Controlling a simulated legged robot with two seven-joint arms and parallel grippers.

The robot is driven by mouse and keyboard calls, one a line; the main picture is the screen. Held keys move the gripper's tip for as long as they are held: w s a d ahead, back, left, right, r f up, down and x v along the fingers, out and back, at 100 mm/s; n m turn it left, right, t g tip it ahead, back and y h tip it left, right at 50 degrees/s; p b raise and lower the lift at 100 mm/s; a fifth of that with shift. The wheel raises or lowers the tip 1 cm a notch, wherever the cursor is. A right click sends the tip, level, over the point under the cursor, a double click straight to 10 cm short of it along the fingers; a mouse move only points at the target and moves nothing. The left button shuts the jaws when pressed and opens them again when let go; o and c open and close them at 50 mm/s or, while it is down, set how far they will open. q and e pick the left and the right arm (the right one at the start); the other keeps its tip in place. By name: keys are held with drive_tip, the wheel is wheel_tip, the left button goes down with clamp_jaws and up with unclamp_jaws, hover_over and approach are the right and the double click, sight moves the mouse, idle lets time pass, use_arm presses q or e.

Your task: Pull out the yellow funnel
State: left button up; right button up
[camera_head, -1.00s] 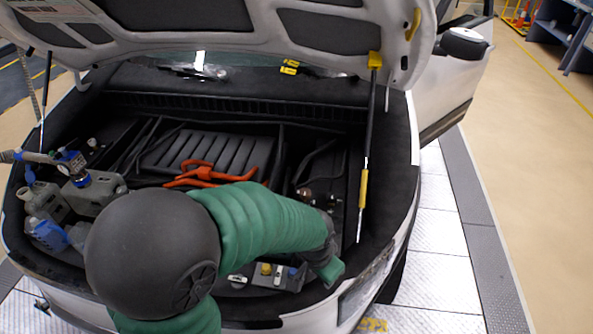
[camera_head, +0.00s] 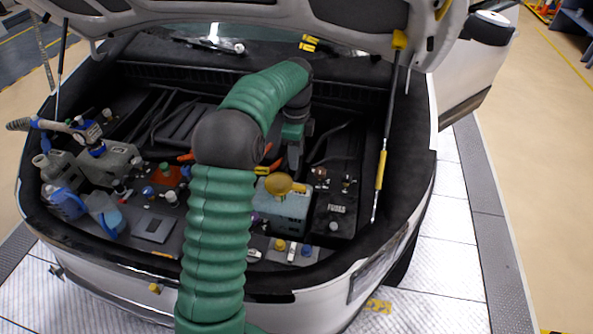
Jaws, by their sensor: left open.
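The yellow funnel (camera_head: 279,184) stands upright in the top of a pale blue tank (camera_head: 284,212) in the front middle of the engine bay. Its round top shows, and its lower part is hidden in the tank. My left gripper (camera_head: 291,166) hangs at the end of the green-sleeved arm, just behind and above the funnel. Its jaws are open, with nothing seen between them. The fingertips are small and dark, so I cannot tell whether they touch the funnel. My right gripper is not in view.
The raised hood hangs over the bay, held by a strut (camera_head: 381,170) at the right. A fuse box (camera_head: 337,212) stands right of the tank. Grey containers (camera_head: 110,160) and blue bottles (camera_head: 106,213) fill the left side. Orange cables run behind my arm.

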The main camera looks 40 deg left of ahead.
sight(297, 185)
use_arm(q)
wheel_tip(297, 185, down, 14)
drive_tip(key=shift+w+d+f+p, duration=0.1)
drive_tip(key=shift+f+p, duration=0.15)
drive_tip(key=shift+p, duration=0.2)
drive_tip(key=shift+f, duration=0.45)
clamp_jaws()
drive_tip(key=c, duration=0.7)
unclamp_jaws()
clamp_jaws()
drive_tip(key=shift+r+p, duration=0.45)
drive_tip(key=shift+r+p, duration=1.95)
drive_tip(key=shift+r, duration=0.35)
